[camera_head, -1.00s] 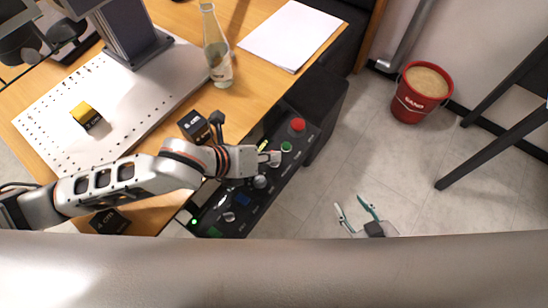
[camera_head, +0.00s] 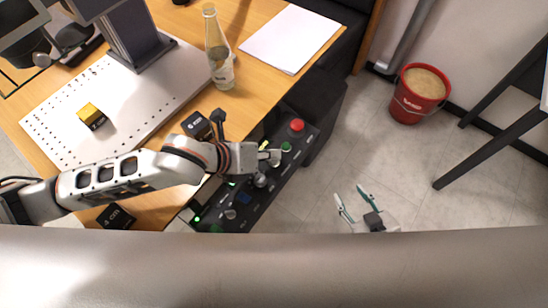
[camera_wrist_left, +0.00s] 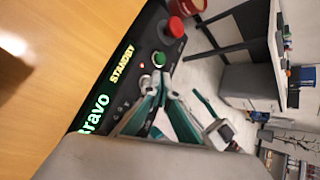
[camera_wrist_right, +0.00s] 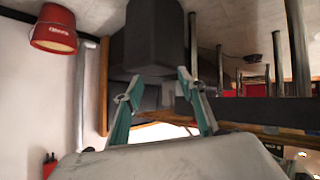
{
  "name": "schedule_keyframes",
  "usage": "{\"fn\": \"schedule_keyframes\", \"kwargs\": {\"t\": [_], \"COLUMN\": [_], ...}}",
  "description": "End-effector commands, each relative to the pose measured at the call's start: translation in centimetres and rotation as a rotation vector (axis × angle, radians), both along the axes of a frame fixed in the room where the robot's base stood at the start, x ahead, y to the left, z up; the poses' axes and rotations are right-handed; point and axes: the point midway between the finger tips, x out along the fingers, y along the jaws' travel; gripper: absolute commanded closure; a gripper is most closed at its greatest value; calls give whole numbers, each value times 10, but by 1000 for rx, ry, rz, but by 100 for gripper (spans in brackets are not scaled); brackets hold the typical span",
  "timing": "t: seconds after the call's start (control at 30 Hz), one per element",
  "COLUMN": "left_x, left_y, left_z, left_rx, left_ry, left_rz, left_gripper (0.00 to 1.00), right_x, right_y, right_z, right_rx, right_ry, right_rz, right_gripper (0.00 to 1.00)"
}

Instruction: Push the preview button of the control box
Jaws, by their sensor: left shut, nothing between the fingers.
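The control box (camera_head: 275,180) is a long dark panel at the front edge of the wooden desk. It bears a red mushroom button (camera_head: 297,125), a green button (camera_head: 286,147), silver knobs and a blue button (camera_head: 243,198). My left gripper (camera_head: 273,157) is shut and empty, over the panel close to the green button. In the left wrist view, its joined fingertips (camera_wrist_left: 167,88) are just below the green button (camera_wrist_left: 160,59); contact cannot be told. Small button labels are unreadable, so I cannot single out the preview button. My right gripper (camera_head: 350,194) is open and empty above the floor.
A glass bottle (camera_head: 219,62), white paper (camera_head: 291,38) and a small black box (camera_head: 196,125) are on the desk. A perforated white plate (camera_head: 60,130) carries a yellow-black box (camera_head: 91,116). A red sand bucket (camera_head: 419,94) stands on the floor.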

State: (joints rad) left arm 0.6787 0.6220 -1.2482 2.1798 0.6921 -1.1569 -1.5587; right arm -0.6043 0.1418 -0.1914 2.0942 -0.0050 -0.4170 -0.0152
Motion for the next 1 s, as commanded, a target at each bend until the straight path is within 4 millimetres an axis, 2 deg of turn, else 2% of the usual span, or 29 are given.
{"fn": "schedule_keyframes", "kwargs": {"t": [0.23,0.43,0.5,0.7,1.0], "left_x": [0,0,2,2,1], "left_y": [0,0,0,0,0], "left_z": [0,0,15,34,59], "left_rx": [0,0,0,0,1], "left_ry": [0,0,-10,-10,-6], "left_rz": [0,0,0,0,0], "left_gripper": [100,100,100,100,100], "right_x": [-2,-16,-14,-9,-21], "right_y": [0,-1,-1,4,13], "right_z": [-3,-24,-13,10,24], "right_rx": [3,5,8,34,62], "right_ry": [5,47,40,22,46], "right_rz": [-1,-4,-6,-9,-7], "right_gripper": [60,60,60,60,60]}}
